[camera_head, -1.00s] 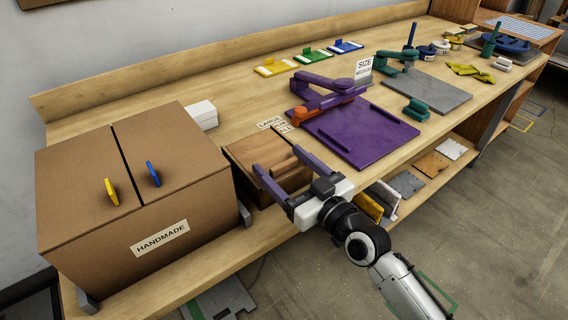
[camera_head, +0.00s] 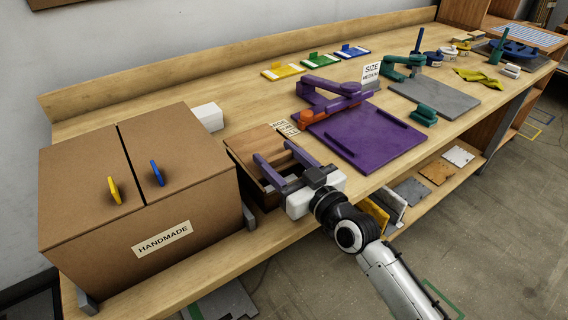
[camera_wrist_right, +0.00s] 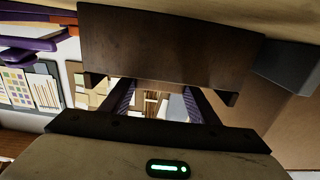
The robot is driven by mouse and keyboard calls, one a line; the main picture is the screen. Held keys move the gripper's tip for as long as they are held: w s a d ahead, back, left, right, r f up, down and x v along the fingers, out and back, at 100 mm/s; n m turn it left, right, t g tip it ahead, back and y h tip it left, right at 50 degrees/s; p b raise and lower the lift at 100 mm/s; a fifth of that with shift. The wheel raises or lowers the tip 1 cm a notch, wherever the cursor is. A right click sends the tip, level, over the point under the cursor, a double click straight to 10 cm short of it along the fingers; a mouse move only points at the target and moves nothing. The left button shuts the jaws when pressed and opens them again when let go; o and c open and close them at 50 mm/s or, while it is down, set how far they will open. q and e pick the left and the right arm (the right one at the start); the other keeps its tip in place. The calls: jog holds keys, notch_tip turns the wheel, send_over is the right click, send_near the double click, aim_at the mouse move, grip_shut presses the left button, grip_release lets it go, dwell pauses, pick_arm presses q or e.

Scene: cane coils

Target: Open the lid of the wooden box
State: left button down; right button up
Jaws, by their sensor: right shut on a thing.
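The small wooden box (camera_head: 243,181) stands at the bench's front edge, right of the big cardboard box. Its brown lid (camera_head: 257,143) appears raised and hides part of a label behind it. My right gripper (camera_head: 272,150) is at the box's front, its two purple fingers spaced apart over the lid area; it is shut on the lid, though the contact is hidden. In the right wrist view a dark wooden panel (camera_wrist_right: 170,45) crosses the top, with the purple fingers (camera_wrist_right: 156,98) below it. Pale and brown shapes show between them. My left gripper is not in view.
The cardboard box (camera_head: 190,190) marked HANDMADE stands close at the left. A purple mat (camera_head: 370,140) with a purple arm-like tool (camera_head: 325,92) lies to the right. A small white box (camera_head: 208,116) sits behind. Floor is free in front.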

jog(key=o, duration=1.5)
jog(key=shift+s+d, duration=0.1)
jog(key=v, duration=1)
